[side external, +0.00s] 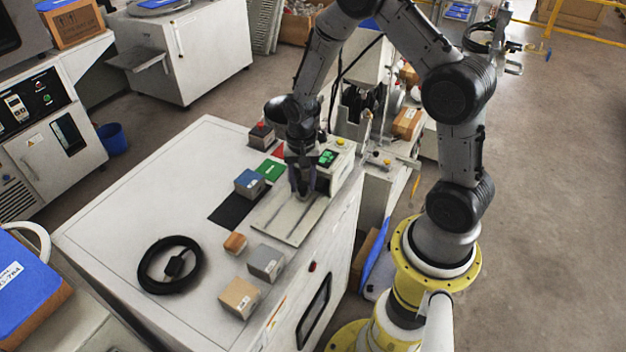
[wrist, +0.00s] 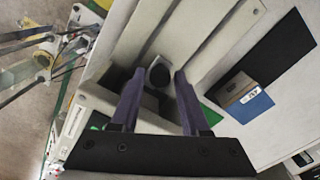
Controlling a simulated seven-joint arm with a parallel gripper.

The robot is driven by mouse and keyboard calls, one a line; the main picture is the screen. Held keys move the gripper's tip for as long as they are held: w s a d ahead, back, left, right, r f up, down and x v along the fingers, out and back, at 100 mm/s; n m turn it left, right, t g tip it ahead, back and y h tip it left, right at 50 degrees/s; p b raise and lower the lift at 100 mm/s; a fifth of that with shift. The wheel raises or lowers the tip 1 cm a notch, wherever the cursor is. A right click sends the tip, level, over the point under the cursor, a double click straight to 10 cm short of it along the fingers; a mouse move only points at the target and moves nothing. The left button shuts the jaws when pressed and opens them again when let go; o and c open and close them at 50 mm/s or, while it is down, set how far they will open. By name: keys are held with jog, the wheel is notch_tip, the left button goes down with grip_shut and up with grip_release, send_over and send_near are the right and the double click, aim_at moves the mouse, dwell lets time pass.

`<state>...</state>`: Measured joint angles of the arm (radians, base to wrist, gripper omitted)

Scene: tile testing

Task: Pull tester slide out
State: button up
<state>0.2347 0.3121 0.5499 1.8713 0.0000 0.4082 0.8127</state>
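The tester (side external: 340,158) is a pale box with a green-lit display on the worktable. A flat pale slide plate (side external: 284,222) with long grooves lies in front of it; it fills the upper middle of the wrist view (wrist: 195,35). A round dark-and-grey knob (wrist: 158,74) stands on or beside the plate. My gripper (side external: 303,192) points down over the plate close to the tester. In the wrist view, its two fingers (wrist: 159,74) are apart on either side of the knob, with visible gaps. The fingertips' height and any contact cannot be told.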

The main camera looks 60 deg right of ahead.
grip_shut()
jog(key=shift+a, duration=2.9)
jog(key=shift+a+r, duration=0.1)
jog(key=shift+a, duration=2.85)
jog(key=shift+o, duration=1.6)
grip_release()
jog(key=shift+r, duration=2.95)
